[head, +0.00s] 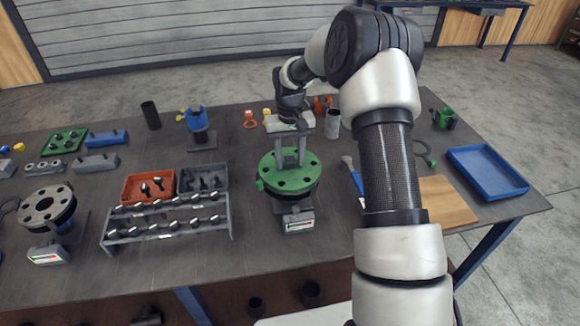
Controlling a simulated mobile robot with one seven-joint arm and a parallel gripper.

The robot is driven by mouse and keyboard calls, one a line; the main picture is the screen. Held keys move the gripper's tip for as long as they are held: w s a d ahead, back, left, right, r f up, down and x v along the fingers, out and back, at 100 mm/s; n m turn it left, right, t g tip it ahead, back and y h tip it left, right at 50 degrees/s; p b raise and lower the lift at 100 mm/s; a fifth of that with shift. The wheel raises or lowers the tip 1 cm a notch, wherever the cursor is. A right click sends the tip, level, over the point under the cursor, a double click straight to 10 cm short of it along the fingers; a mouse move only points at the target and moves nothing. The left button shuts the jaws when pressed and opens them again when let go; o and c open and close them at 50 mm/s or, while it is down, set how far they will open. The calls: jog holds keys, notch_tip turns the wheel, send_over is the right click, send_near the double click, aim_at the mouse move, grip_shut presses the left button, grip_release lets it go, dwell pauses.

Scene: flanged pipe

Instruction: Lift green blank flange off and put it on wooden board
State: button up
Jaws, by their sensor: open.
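The green blank flange (272,178) lies flat on top of a dark pipe stand near the middle of the table. It is a round disc with bolt holes around its rim and a small tab at its left edge. My gripper (291,161) points down over the flange's middle, with its two fingers apart. The fingertips are at or just above the disc; I cannot tell whether they touch anything, and no handle shows clearly between them. The wooden board (448,203) lies at the table's right front, partly hidden behind my arm.
A blue tray (487,171) lies right of the board. A rack of bolts (166,226), an orange bin (148,185) and a grey bin (203,181) stand left of the flange. A grey open flange (46,206) stands far left. The table's front middle is clear.

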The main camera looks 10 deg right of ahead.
grip_shut()
jog(key=shift+w+r, duration=0.1)
jog(key=shift+r, duration=0.1)
jog(key=shift+r, duration=0.3)
notch_tip(320, 180, up, 9)
jog(key=shift+b, duration=0.4)
jog(key=shift+r, duration=0.2)
notch_tip(320, 180, up, 5)
jog(key=p, duration=0.4)
send_over(290, 159)
jog(key=shift+w+f, duration=0.1)
dwell(0.4)
